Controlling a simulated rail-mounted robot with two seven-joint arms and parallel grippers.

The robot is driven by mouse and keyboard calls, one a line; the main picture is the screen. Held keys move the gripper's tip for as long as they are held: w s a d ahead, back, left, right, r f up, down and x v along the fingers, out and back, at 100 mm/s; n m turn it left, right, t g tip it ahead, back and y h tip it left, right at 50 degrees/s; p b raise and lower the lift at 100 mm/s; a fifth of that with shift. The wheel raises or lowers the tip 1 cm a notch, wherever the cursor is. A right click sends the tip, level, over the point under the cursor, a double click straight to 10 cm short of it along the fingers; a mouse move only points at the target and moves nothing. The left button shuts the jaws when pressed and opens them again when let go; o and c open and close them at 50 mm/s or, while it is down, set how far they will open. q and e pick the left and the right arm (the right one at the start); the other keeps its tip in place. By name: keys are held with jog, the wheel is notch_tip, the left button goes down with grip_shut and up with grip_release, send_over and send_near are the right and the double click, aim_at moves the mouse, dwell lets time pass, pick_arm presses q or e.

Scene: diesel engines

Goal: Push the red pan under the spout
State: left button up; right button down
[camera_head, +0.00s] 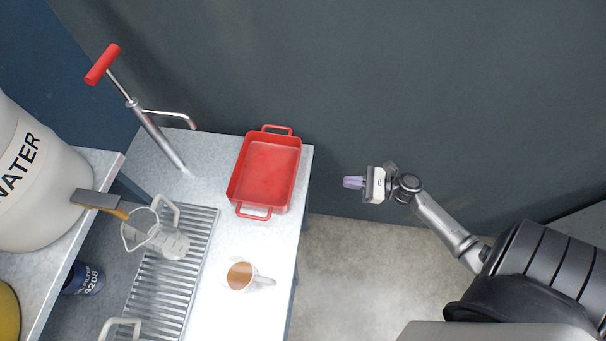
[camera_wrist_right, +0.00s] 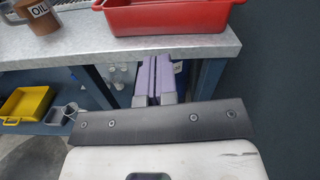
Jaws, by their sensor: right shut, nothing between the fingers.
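The red pan (camera_head: 267,172) is a rectangular tray with a handle at each end. It sits on the metal counter near its right edge. The spout (camera_head: 178,115) sticks out from a pump with a red T-handle (camera_head: 103,64), standing on the counter to the left of the pan. My right gripper (camera_head: 352,183) is shut and empty, out over the floor to the right of the pan and apart from it. In the right wrist view its purple fingers (camera_wrist_right: 153,80) are together, below the red pan (camera_wrist_right: 165,15) in the picture. My left gripper is not in view.
A mug (camera_head: 241,276) stands on the counter nearer than the pan. A ribbed drain (camera_head: 172,265) with a clear jug (camera_head: 150,232) lies to the left. A large WATER container (camera_head: 35,185) stands at far left. The counter between pan and pump is clear.

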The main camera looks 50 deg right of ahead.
jog(key=m, duration=0.1)
pick_arm(q)
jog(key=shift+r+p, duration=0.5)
jog(key=shift+p, duration=0.05)
pick_arm(e)
send_near(295, 175)
jog(key=shift+m, duration=0.3)
jog(key=x, duration=0.5)
jog(key=r+x, duration=0.1)
jog(key=x, duration=0.1)
jog(key=shift+a, duration=0.35)
jog(key=shift+w, duration=0.1)
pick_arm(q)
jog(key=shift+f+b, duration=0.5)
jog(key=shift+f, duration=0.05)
pick_arm(e)
jog(key=x, duration=1.2)
jog(key=shift+w+a, duration=0.1)
jog(key=shift+w, duration=0.15)
jog(key=shift+s, duration=0.15)
